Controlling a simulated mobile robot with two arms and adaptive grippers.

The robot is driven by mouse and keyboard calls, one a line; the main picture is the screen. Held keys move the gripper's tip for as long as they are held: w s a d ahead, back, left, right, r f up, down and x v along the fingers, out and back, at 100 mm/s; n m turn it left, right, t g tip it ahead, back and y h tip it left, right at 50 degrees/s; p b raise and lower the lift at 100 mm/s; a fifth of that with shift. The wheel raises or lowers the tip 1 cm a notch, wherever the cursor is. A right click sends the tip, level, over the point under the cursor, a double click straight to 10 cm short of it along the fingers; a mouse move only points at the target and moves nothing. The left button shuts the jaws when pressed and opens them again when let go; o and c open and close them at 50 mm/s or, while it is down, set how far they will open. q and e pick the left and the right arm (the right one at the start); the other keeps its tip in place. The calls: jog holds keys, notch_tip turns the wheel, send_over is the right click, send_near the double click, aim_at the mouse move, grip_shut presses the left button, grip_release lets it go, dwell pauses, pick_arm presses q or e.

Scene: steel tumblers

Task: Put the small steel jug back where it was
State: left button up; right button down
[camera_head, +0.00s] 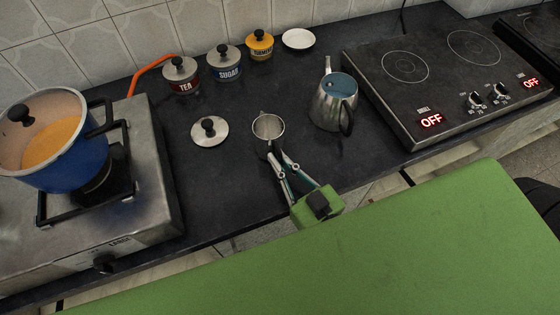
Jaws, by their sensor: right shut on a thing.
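The small steel jug (268,125) is in the middle of the counter area, seen from above with its open round mouth showing. Its dark handle points toward the front. My right gripper (275,157) is shut on the jug at its handle, on the front side. I cannot tell whether the jug's base touches the counter or is slightly above it. The jug looks about upright. My left gripper is not in view.
A steel kettle (330,114) stands to the right, before an electric hob (400,97) reading OFF. A loose lid (209,132) lies to the left. Tea (182,82), sugar (226,70) and turmeric (260,47) tins and a white saucer (298,39) line the back. A blue pot (62,165) sits on the left stove.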

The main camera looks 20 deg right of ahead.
jog(key=shift+f, duration=0.2)
jog(key=shift+f, duration=0.15)
jog(key=c, duration=2.2)
grip_release()
jog(key=shift+s, duration=0.1)
jog(key=b+v, duration=0.1)
jog(key=v, duration=1.1)
